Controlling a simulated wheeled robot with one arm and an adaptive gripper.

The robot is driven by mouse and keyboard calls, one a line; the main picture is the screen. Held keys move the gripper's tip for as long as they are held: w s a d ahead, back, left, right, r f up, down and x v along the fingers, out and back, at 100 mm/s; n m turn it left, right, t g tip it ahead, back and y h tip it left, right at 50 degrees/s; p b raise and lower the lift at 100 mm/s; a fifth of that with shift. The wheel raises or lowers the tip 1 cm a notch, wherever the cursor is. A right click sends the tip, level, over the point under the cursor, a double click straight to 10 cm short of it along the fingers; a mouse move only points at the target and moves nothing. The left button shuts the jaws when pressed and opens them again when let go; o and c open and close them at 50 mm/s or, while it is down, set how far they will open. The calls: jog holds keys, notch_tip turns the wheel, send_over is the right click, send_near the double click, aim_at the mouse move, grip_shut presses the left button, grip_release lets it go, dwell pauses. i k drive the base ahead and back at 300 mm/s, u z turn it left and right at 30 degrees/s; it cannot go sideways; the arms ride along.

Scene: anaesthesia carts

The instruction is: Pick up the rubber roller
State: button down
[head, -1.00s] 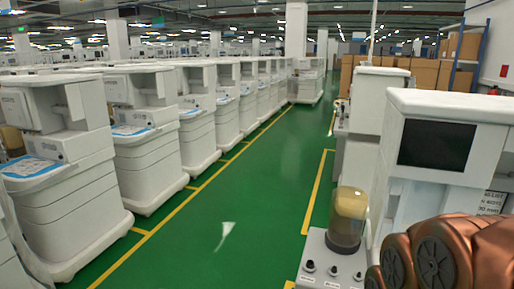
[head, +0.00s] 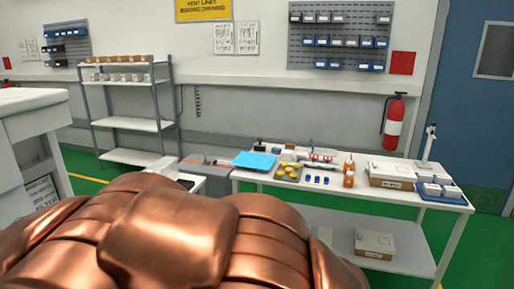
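A white work table (head: 385,197) stands right of centre in the head view, with many small items on it. I cannot make out which of them, if any, is the rubber roller. On the table lie a blue sheet (head: 255,160), a tray of yellow pieces, small blue blocks (head: 316,180) and an orange bottle-like item (head: 349,176). A small dark item (head: 261,143) is at the back left; its kind is unclear. My copper-coloured arm fills the lower left and middle and hides part of the table's left side. My gripper is not in view.
A carton (head: 391,174) and a blue tray of small boxes (head: 440,194) occupy the table's right end. Another carton (head: 374,243) is on the lower shelf. A fire extinguisher (head: 394,122) hangs behind. A metal rack (head: 133,125) stands left. Green floor shows beside the blue door (head: 480,115).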

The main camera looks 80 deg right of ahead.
aim_at(259, 147)
jog(key=z, duration=3.05)
jog(key=i, duration=1.15)
jog(key=z, duration=0.25)
